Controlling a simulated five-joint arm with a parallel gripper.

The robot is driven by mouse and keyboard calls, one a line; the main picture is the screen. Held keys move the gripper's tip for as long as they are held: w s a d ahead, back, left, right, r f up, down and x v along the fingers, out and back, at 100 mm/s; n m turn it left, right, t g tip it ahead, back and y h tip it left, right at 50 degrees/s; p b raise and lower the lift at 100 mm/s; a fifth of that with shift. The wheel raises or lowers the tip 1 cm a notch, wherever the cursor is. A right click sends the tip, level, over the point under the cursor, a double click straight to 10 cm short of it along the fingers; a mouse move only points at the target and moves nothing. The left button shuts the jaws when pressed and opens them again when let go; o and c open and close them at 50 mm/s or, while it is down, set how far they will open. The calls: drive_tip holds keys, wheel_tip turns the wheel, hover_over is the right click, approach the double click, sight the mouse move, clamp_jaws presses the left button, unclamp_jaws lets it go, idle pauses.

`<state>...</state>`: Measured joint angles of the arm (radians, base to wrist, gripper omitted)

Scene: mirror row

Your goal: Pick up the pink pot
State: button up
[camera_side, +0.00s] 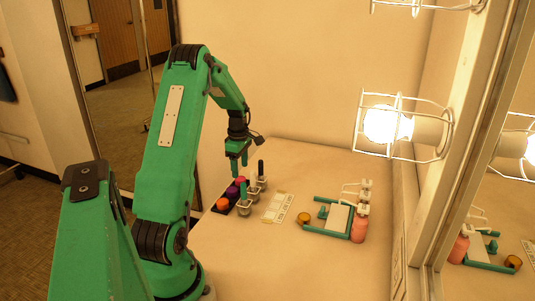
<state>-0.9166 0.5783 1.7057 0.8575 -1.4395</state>
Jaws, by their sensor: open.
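A small pink or magenta pot (240,181) stands at the far end of a short row of pots in a dark tray (214,211), on the left side of the counter. A purple pot (232,191) and an orange pot (222,204) stand in front of it. My gripper (239,168) points down above the far end of this row, its fingers open and empty. Its tips look close over the pink pot, but I cannot tell the exact gap or whether they are lined up with it.
Clear cups (245,209) holding upright brushes stand just right of the pots. A caged lamp (388,125) and mirror are at right.

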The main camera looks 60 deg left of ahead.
sight(241, 179)
drive_tip(key=shift+f, duration=2.2)
drive_tip(key=c, duration=1.1)
drive_tip(key=shift+o, duration=0.2)
drive_tip(key=shift+r, duration=0.1)
wheel_tip(241, 179, up, 10)
drive_tip(key=shift+a, duration=0.1)
